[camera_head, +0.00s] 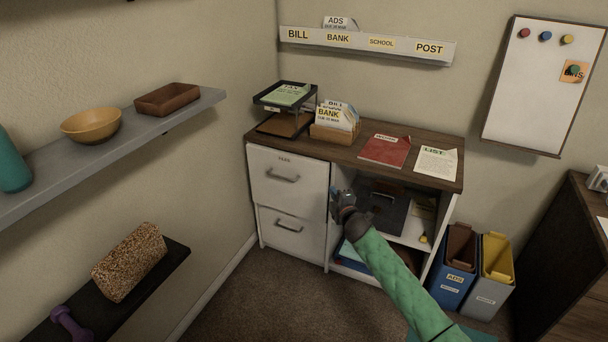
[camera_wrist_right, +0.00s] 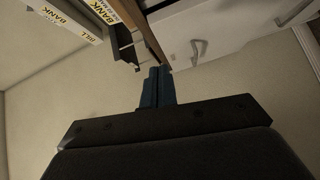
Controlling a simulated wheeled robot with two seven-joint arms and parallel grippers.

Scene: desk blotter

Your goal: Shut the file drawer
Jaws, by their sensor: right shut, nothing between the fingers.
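The file drawer (camera_head: 287,172) is the upper white drawer of the desk unit, with a small label and a bar handle (camera_head: 283,176). My right gripper (camera_head: 335,194) is at the right edge of this drawer front, in front of the open shelf bay. In the right wrist view its blue fingers (camera_wrist_right: 158,87) are together and empty, close to the white drawer fronts (camera_wrist_right: 225,30). I cannot tell whether they touch. My left gripper is not in view.
A second white drawer (camera_head: 291,238) sits below. The wooden desktop (camera_head: 350,152) carries a paper tray (camera_head: 285,98), a letter holder (camera_head: 334,132), a red booklet (camera_head: 384,150) and a list. A dark box (camera_head: 382,205) is in the shelf bay. Bins (camera_head: 455,285) stand at right.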

